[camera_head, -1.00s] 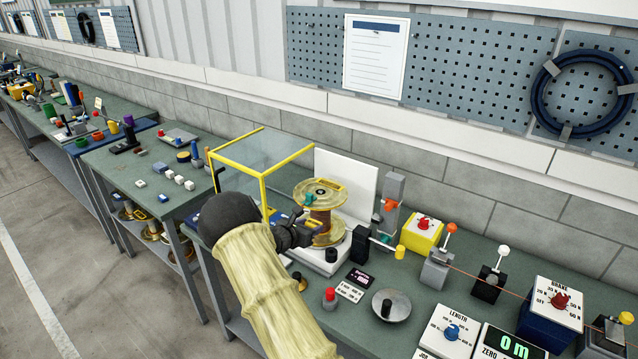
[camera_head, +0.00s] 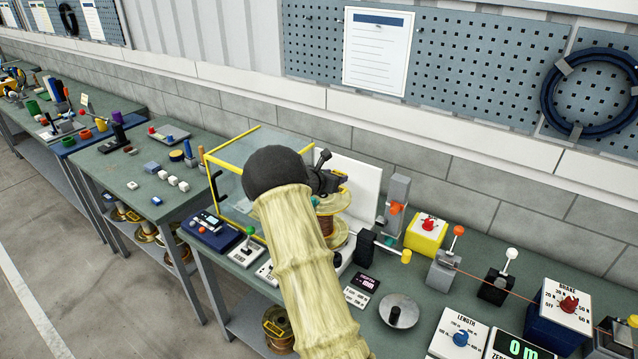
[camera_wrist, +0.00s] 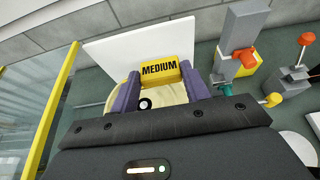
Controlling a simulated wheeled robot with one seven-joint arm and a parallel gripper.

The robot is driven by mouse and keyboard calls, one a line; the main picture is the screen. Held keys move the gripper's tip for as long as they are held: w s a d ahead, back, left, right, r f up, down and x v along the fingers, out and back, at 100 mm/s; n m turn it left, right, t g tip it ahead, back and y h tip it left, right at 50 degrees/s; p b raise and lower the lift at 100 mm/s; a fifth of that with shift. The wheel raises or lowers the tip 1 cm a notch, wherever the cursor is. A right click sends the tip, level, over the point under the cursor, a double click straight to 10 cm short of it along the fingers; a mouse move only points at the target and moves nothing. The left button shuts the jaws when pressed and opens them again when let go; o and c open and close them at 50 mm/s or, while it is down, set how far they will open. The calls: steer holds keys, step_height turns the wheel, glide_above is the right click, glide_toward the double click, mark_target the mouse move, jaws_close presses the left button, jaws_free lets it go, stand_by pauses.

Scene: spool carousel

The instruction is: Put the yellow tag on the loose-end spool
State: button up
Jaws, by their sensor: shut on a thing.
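My gripper (camera_wrist: 160,92) is shut on the yellow tag (camera_wrist: 159,71), which reads MEDIUM and sits between its purple fingertips. In the head view my gripper (camera_head: 330,182) is above a spool (camera_head: 327,226) with yellowish flanges and a copper-coloured winding, standing before a white panel. My arm hides part of that spool. In the wrist view the pale upper flange (camera_wrist: 145,93) with a dark centre hole shows behind and below the tag. I cannot tell whether the tag touches the flange. A small teal piece (camera_head: 315,202) shows at the flange's left edge.
A clear guard with a yellow frame (camera_head: 232,149) stands left of the spool. A grey post with an orange knob (camera_head: 396,208) stands to its right. The white panel (camera_head: 368,187) is behind. Other spools (camera_head: 278,325) sit on the lower shelf.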

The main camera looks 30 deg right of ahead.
steer(key=shift+w+d+r, duration=0.1)
steer(key=shift+w+r, duration=0.25)
steer(key=shift+s+d, duration=0.15)
steer(key=shift+s, duration=0.45)
steer(key=p, duration=0.2)
glide_above(334, 206)
step_height(334, 206, down, 6)
steer(key=shift+d+r, duration=0.1)
steer(key=shift+d, duration=0.05)
steer(key=shift+w, duration=0.1)
step_height(334, 206, down, 4)
steer(key=p, duration=0.2)
steer(key=shift+r+p, duration=0.1)
steer(key=shift+p, duration=0.25)
steer(key=shift+f, duration=0.2)
steer(key=shift+f, duration=0.15)
steer(key=o, duration=0.6)
steer(key=shift+o, duration=0.2)
